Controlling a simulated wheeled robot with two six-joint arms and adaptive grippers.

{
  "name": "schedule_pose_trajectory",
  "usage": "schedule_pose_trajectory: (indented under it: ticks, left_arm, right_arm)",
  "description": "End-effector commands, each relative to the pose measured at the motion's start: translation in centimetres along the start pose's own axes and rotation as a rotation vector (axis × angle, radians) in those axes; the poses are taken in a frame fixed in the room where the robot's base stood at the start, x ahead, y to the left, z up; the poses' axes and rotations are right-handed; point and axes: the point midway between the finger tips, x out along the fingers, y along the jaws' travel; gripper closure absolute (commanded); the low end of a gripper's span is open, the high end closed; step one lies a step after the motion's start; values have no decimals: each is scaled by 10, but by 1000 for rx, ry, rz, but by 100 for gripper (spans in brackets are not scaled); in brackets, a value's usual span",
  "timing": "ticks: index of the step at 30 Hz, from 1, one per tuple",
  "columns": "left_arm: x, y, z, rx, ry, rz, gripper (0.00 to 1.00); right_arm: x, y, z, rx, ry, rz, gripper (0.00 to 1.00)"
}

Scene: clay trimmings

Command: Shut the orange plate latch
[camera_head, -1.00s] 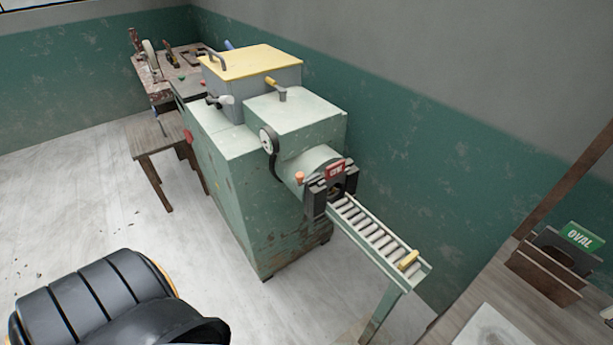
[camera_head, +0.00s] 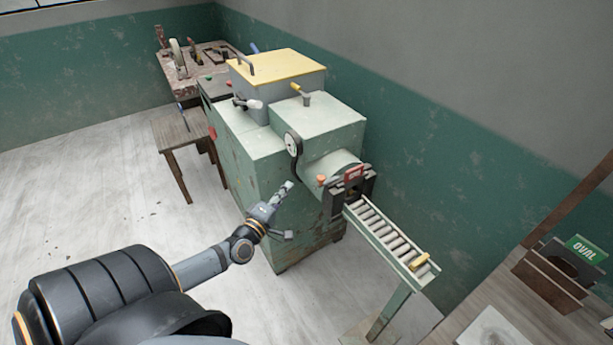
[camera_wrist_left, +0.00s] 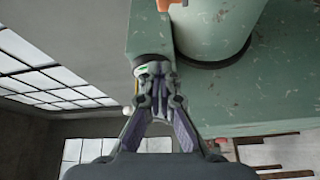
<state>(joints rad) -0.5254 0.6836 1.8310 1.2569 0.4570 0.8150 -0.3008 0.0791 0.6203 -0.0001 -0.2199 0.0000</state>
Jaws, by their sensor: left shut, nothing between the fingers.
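The orange plate latch (camera_head: 321,180) shows as a small orange knob at the left of the dark die plate (camera_head: 352,182) on the front of the green machine's barrel. Whether the latch is shut cannot be told at this size. My left gripper (camera_head: 286,188) is shut and empty, to the left of the latch and apart from it, in front of the machine's side. In the left wrist view the closed fingers (camera_wrist_left: 155,75) point at the green machine, and an orange piece (camera_wrist_left: 165,4) shows at the top edge, beyond the fingertips. My right gripper is not in view.
The green machine (camera_head: 262,150) has a round gauge (camera_head: 292,144) above the gripper and a yellow-topped hopper (camera_head: 277,68). A roller track (camera_head: 385,232) runs from the die toward the lower right. A wooden stool (camera_head: 180,132) stands behind left. The floor at left is clear.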

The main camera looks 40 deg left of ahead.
Motion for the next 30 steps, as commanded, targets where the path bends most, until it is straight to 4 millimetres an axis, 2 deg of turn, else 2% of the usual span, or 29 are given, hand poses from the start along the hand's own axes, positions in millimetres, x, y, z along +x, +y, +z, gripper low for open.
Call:
schedule_pose_trajectory:
  ticks: [4,7,19,20,24,30]
  left_arm:
    - [4,-1,0,-2,1,1,100]
    - [16,-1,0,-1,2,2,100]
    - [100,-3,0,-1,2,2,100]
    - [103,-2,2,-2,1,0,100]
    - [92,-1,25,-2,0,-4,100]
    - [87,-1,37,1,-1,-3,100]
  right_arm:
    - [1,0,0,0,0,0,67]
    - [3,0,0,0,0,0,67]
    - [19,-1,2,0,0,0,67]
    - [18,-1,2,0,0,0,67]
    - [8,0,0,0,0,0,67]
    - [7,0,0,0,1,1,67]
